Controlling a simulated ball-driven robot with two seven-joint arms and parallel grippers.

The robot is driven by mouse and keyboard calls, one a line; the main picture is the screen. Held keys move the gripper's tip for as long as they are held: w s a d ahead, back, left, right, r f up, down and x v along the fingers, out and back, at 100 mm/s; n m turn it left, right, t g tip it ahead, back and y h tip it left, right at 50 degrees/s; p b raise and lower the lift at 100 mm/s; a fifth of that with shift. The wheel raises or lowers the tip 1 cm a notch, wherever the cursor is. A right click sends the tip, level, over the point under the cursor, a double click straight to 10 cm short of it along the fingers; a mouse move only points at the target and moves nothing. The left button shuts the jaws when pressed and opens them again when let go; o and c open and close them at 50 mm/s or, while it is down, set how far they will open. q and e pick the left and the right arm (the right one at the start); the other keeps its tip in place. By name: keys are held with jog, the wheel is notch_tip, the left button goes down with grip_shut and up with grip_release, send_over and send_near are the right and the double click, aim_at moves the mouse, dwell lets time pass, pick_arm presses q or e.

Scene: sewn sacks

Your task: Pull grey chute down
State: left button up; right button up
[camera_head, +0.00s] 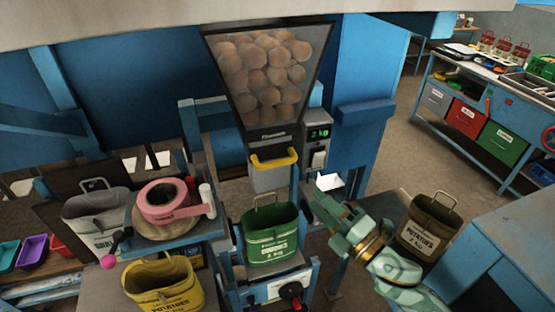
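The grey chute (270,178) hangs under the hopper, with a yellow curved handle (274,158) across its front. A green sack (270,236) stands open below the chute, with its wire handle up. My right gripper (318,202) is right of the green sack and lower than the yellow handle, apart from the chute. Its fingers point up and left, and I cannot tell whether they are open. My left gripper is not in view.
The hopper (238,100) holds many potatoes behind a clear front. A display box (317,135) is right of the chute. A pink tape roll (163,198), grey sack (90,212), yellow sack (165,285) and brown sack (428,225) stand around.

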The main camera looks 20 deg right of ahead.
aim_at(277, 161)
jog(key=p+x, duration=0.1)
jog(key=x, duration=1.3)
jog(key=shift+w+a+f, duration=0.1)
jog(key=shift+w, duration=0.15)
grip_shut()
